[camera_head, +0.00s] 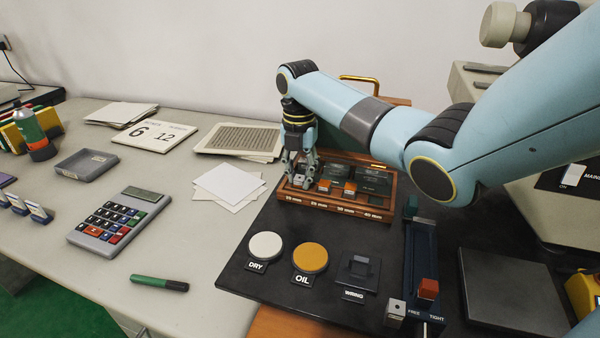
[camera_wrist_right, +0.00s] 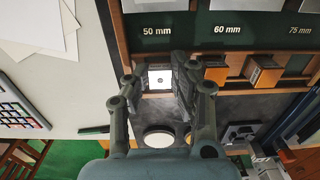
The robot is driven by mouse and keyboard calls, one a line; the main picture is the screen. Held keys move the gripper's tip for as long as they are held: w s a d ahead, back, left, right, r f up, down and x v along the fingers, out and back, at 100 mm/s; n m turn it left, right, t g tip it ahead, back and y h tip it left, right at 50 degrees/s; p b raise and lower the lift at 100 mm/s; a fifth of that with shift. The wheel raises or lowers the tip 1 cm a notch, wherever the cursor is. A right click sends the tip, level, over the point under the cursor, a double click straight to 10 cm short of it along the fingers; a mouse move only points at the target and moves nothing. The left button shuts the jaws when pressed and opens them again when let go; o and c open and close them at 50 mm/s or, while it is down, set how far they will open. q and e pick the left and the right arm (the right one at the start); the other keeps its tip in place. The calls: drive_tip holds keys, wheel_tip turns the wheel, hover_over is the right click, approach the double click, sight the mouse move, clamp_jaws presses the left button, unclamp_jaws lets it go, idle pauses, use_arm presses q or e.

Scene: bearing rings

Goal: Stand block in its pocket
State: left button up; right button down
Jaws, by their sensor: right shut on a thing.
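The wooden rack (camera_head: 335,208) with labelled pockets stands at the back of the black mat. My right gripper (camera_head: 299,177) reaches down over its left end. In the right wrist view my right gripper (camera_wrist_right: 158,85) is shut on a small pale block (camera_wrist_right: 160,77) with a dark dot on its face. The block is between the fingers, at the front edge of the rack, below the 50 mm label (camera_wrist_right: 157,31). I cannot tell whether it is seated in a pocket. Two orange-and-metal blocks (camera_wrist_right: 216,72) (camera_wrist_right: 263,72) stand to its right. My left gripper is not in view.
The mat holds a white DRY disc (camera_head: 265,246), an orange OIL disc (camera_head: 310,258) and a dark square fixture (camera_head: 358,270). A slide device (camera_head: 420,260) with a red knob stands to the right. Papers (camera_head: 228,184) lie left of the rack, and a calculator (camera_head: 120,217) further left.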

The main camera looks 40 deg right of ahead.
drive_tip(key=shift+f, duration=0.1)
idle(0.4)
drive_tip(key=c, duration=1)
unclamp_jaws()
drive_tip(key=shift+c, duration=0.2)
wheel_tip(320, 180, up, 9)
drive_tip(key=p, duration=0.9)
drive_tip(key=shift+f, duration=0.25)
